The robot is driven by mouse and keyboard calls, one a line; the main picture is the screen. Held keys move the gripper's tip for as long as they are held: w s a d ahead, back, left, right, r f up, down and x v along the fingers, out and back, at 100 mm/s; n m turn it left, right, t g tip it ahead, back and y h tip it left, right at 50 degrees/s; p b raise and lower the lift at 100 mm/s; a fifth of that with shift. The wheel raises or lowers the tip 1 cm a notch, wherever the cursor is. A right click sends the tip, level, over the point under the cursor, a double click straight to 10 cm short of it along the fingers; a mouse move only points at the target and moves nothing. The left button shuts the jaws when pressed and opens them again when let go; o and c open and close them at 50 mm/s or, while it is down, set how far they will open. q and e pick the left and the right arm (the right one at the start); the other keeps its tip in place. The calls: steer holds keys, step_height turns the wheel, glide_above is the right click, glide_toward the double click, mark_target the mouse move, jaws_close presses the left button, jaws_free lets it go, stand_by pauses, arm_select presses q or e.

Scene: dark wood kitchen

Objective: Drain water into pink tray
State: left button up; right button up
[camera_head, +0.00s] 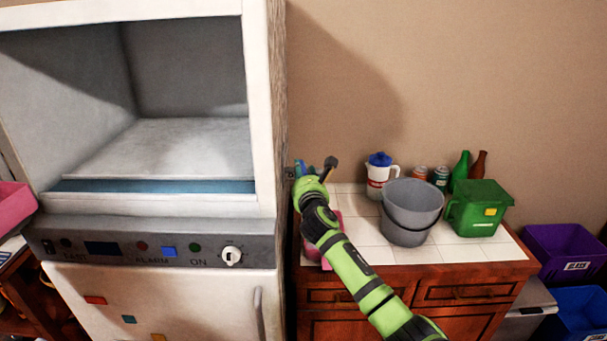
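A pink tray-like container (12,205) shows at the left edge, cut off by the picture. A second pink thing (313,248) lies on the counter's left end, mostly hidden behind my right arm. A white appliance stands at left with an empty open compartment (165,150); a blue strip (150,186) runs along its lower front, and I cannot tell whether it is water. My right gripper (318,168) is raised over the counter's back left, beside the appliance wall. Its fingers are small and unclear, and I see no held object. My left gripper is not in view.
The tiled counter (440,252) holds a grey bucket (411,212), a green bin (478,210), a white pitcher with blue lid (378,178), two cans and two bottles. A control panel (140,248) crosses the appliance. Purple (563,248) and blue bins stand at right.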

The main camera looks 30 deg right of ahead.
steer(key=shift+s, duration=0.4)
steer(key=v, duration=1.1)
steer(key=shift+a, duration=0.2)
stand_by(6.3)
